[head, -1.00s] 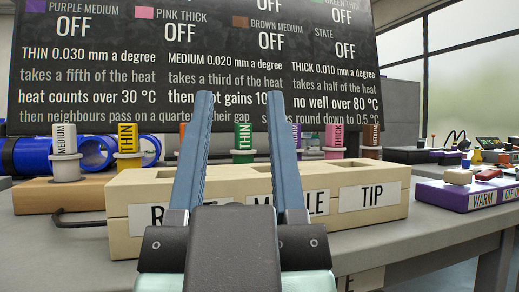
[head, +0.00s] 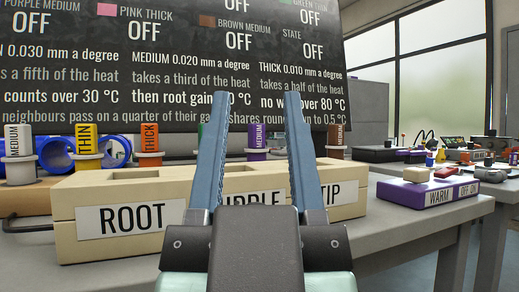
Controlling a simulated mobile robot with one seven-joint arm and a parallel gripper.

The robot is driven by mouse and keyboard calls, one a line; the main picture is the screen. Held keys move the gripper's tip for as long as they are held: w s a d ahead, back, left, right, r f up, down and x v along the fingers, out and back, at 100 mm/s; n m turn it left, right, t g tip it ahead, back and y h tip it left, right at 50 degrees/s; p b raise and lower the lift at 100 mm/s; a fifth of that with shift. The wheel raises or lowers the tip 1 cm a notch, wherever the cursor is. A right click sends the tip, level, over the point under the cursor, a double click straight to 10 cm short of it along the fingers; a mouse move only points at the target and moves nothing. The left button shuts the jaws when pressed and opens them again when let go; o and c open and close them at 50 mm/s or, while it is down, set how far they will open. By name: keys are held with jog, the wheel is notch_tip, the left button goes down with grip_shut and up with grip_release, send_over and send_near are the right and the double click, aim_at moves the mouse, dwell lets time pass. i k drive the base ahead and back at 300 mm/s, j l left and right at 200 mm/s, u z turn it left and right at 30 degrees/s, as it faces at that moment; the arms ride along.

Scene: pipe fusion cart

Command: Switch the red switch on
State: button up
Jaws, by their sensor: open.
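At the right, a purple box (head: 395,191) lies on the grey table. Its front has the labels WARM and OFF ON. On its top are a pale knob (head: 417,174) and a small red switch (head: 446,172), right of the knob. The switch is too small to tell which way it is set. My gripper is well to the left of the box and touches neither.
A cream block (head: 110,190) labelled ROOT and TIP, its middle label partly hidden, lies in front of my gripper. Several coloured labelled cylinders (head: 86,146) stand behind it. A dark board (head: 180,60) rises behind. Bare table lies between block and purple box. Cluttered benches stand farther right.

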aim_at(443, 173)
jog(key=z, duration=0.9)
